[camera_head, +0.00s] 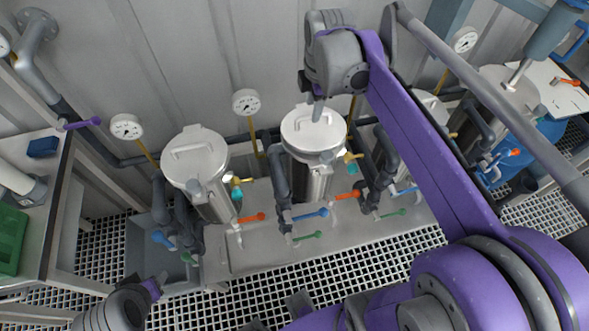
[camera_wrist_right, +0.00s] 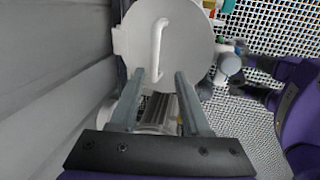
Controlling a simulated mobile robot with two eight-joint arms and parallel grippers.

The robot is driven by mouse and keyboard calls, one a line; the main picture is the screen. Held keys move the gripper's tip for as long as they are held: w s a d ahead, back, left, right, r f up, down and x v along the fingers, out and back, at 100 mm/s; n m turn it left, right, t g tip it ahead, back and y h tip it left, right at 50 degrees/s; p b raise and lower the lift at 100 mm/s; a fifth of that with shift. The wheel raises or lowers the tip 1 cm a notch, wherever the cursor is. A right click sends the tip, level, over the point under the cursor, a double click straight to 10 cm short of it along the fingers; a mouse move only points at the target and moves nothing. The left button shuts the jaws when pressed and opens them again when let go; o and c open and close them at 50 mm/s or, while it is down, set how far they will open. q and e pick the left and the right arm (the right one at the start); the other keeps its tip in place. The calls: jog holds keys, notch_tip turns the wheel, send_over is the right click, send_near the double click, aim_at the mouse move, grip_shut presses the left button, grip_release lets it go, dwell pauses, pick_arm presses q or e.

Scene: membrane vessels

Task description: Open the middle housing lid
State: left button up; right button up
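The middle housing (camera_head: 312,178) is an upright metal cylinder. Its round pale lid (camera_head: 297,143) appears seated flat on top. The lid, with its white bar handle (camera_wrist_right: 159,38), fills the upper middle of the right wrist view. My right gripper (camera_head: 318,112) hangs over the lid from above. In the right wrist view its two grey fingers (camera_wrist_right: 161,78) are apart, with the handle's near end in line with the gap. No grip shows, and I cannot tell whether they touch the lid. A part of my left arm shows at bottom left; its fingers cannot be made out.
A left housing (camera_head: 196,163) has a closed lid with a handle; a right housing (camera_head: 430,108) is partly behind my purple arm. Pressure gauges (camera_head: 246,102), dark pipes (camera_head: 279,175) and coloured valve levers (camera_head: 310,214) crowd around them. The wall is close behind; grating floor (camera_head: 180,310) lies in front.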

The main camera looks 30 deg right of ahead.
notch_tip(320, 180, up, 6)
jog(key=s+f, duration=0.1)
jog(key=s+a+f+m+t, duration=0.2)
jog(key=s+a+f+m, duration=0.6)
jog(key=a+f+m, duration=0.2)
notch_tip(320, 180, down, 2)
jog(key=shift+s+a+m+t, duration=0.15)
jog(key=shift+a+m+t, duration=0.15)
jog(key=shift+a, duration=0.25)
